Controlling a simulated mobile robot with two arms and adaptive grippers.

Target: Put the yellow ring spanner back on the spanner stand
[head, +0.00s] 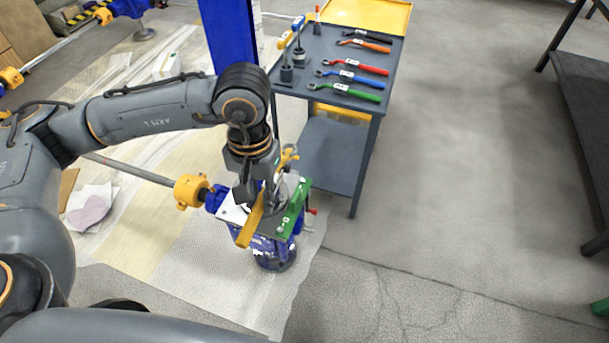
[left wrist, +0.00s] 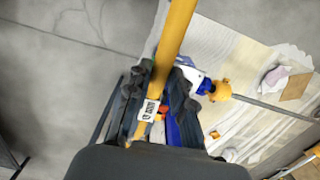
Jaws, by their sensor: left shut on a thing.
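The yellow ring spanner (head: 250,226) is held in my left gripper (head: 258,194), tilted, above the top of a blue screw jack (head: 265,247) with a green plate (head: 293,207). In the left wrist view the yellow bar (left wrist: 177,35) runs from the top edge down between the fingers (left wrist: 158,92), with a white label near its lower end. I cannot tell if it touches the jack. On the left side of the grey cart top stand small dark-based upright posts (head: 286,74) with yellow and blue tops; I cannot tell which is the spanner stand. My right gripper is out of view.
The cart top (head: 320,75) carries red (head: 355,67), blue (head: 349,77), green (head: 345,92), orange and black spanners in a row. A blue column (head: 228,35) stands left of the cart. A dark bench (head: 585,110) is at right. The floor between is clear.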

